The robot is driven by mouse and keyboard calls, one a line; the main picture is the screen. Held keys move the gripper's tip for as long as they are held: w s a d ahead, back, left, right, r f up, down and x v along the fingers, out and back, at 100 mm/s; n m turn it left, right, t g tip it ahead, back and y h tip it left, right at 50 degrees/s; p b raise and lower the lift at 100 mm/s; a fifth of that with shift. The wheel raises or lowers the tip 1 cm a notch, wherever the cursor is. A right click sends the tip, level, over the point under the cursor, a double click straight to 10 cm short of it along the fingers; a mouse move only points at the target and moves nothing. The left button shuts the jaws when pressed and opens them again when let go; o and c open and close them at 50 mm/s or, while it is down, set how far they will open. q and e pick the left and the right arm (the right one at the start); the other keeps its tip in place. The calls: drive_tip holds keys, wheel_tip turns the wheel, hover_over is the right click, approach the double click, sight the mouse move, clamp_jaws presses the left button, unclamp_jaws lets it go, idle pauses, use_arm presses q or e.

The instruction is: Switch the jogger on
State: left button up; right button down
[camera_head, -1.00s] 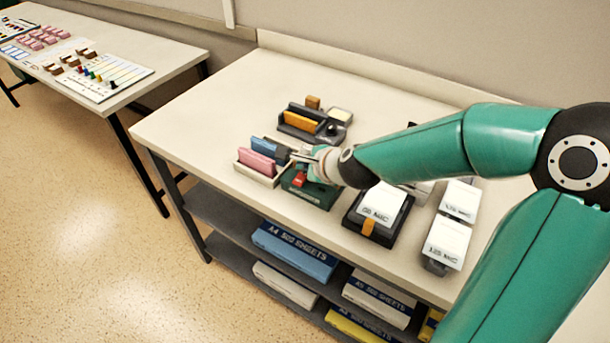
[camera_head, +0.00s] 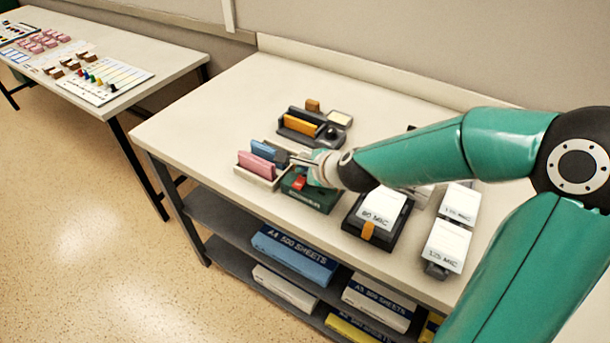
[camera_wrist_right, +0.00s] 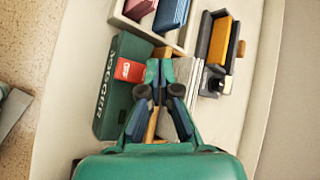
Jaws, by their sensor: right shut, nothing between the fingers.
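The jogger is a dark green box (camera_head: 314,197) on the near part of the table, with a red switch (camera_head: 299,183) on it. In the right wrist view the box (camera_wrist_right: 120,90) has pale lettering, and the red switch (camera_wrist_right: 129,69) sits near its edge. My right gripper (camera_head: 303,161) is shut and empty, just behind the switch in the head view. In the wrist view its fingertips (camera_wrist_right: 158,66) are close beside the switch; I cannot tell whether they touch it. The switch's position is hard to tell. My left gripper is not in view.
A rack with pink and blue pads (camera_head: 257,164) stands left of the jogger. A dark holder with an orange block (camera_head: 300,124) is behind. A dark tray with white cards (camera_head: 383,205) and a white stack (camera_head: 447,245) stand right. The table's left part is clear.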

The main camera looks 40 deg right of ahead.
drive_tip(key=shift+d+f+b, duration=0.1)
drive_tip(key=shift+f+b, duration=0.25)
drive_tip(key=shift+b, duration=0.05)
